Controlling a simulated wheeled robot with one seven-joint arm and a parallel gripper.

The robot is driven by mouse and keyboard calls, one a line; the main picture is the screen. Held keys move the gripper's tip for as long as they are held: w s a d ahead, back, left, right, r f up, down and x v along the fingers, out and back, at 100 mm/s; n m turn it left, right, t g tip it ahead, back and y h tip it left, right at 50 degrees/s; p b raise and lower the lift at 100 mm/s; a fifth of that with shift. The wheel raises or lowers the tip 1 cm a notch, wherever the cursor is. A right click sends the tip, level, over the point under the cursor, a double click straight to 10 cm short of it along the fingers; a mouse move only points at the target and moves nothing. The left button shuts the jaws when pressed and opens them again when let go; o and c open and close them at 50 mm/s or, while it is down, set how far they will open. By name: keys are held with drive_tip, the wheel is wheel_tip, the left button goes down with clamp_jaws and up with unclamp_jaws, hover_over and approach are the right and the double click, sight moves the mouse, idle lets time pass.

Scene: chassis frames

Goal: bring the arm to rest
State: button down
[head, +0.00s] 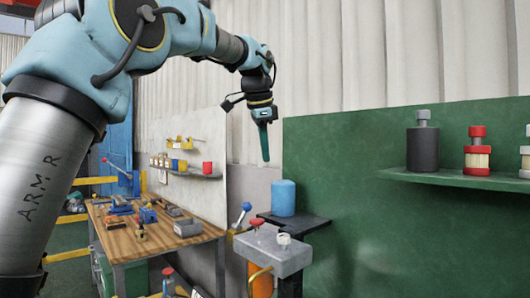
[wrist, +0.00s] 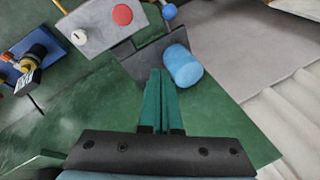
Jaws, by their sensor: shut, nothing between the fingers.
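My gripper (head: 265,157) hangs from the bent arm near the middle of the head view, its green fingers pointing down. The fingers are shut together and hold nothing. They also show shut in the wrist view (wrist: 160,73). In the head view the gripper is above a blue cylinder (head: 284,198) and a little to its left, apart from it. The cylinder stands on a dark bracket (head: 308,220). In the wrist view the blue cylinder (wrist: 183,65) appears just right of the fingertips.
A grey box (head: 272,252) with a red button and a white knob is below the gripper. A wooden workbench (head: 150,240) with tools stands at left. A green panel (head: 350,210) at right has a shelf (head: 470,181) with several capped containers. The air around the gripper looks clear.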

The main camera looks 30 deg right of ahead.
idle(0.4)
drive_tip(key=w+a+f+n+y, duration=0.1)
drive_tip(key=w+a+f+n, duration=0.3)
drive_tip(key=a+f, duration=0.6)
drive_tip(key=w+a+f+n+y, duration=0.1)
drive_tip(key=w+a+f+n, duration=0.1)
drive_tip(key=a+f+n, duration=0.8)
drive_tip(key=s+a+f+n, duration=0.2)
drive_tip(key=s+a+f, duration=0.2)
drive_tip(key=a, duration=0.4)
drive_tip(key=s+a+f+n+g, duration=0.1)
drive_tip(key=s+a+f+n, duration=0.1)
drive_tip(key=s+a+f, duration=0.3)
drive_tip(key=s+a+f+n+y, duration=0.1)
drive_tip(key=s+a+f, duration=0.3)
drive_tip(key=a, duration=0.6)
drive_tip(key=shift+s+a+f+n, duration=0.15)
drive_tip(key=shift+s+a+n, duration=0.25)
drive_tip(key=shift+s+n, duration=0.4)
